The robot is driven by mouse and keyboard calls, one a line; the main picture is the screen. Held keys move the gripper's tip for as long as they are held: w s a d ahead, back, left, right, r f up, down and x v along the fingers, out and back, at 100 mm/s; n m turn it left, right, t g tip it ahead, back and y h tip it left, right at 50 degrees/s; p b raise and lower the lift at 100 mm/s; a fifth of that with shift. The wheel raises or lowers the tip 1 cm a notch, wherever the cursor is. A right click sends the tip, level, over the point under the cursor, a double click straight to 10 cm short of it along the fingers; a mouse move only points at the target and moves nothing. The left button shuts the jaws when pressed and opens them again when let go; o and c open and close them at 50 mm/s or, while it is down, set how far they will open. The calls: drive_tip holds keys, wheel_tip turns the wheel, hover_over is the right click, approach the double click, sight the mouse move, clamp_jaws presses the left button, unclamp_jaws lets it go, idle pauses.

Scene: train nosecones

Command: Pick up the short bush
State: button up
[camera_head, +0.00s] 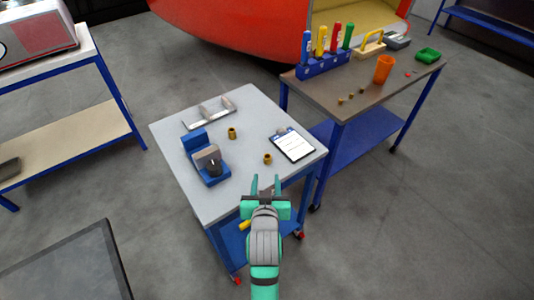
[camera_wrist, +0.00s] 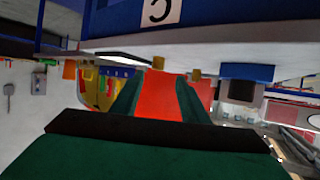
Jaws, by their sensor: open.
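Two brass bushes stand on the grey table (camera_head: 185,122). One bush (camera_head: 268,159) is near the clipboard, and the other bush (camera_head: 232,132) is farther back, beside the blue fixture. I cannot tell surely which is the shorter. Both also show in the upside-down wrist view, the near bush (camera_wrist: 158,62) and the far bush (camera_wrist: 195,74). My gripper (camera_head: 265,182) is open and empty, at the table's near edge, just short of the near bush and apart from it. Its green fingers (camera_wrist: 158,98) frame a red background in the wrist view.
A clipboard (camera_head: 293,145) lies right of the near bush. A blue fixture with a grey-brown block (camera_head: 207,163) stands left, and a metal bracket (camera_head: 210,112) behind.

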sight(267, 159)
drive_tip(key=x, duration=0.2)
drive_tip(key=r+x, duration=0.1)
drive_tip(key=x, duration=0.3)
drive_tip(key=shift+w+a+r, duration=0.1)
drive_tip(key=shift+w+a, duration=0.1)
drive_tip(key=shift+w, duration=0.25)
drive_tip(key=shift+d+x, duration=0.15)
drive_tip(key=shift+x, duration=1.2)
drive_tip(key=shift+d+x, duration=0.1)
drive_tip(key=shift+x, duration=1.3)
drive_tip(key=c, duration=1)
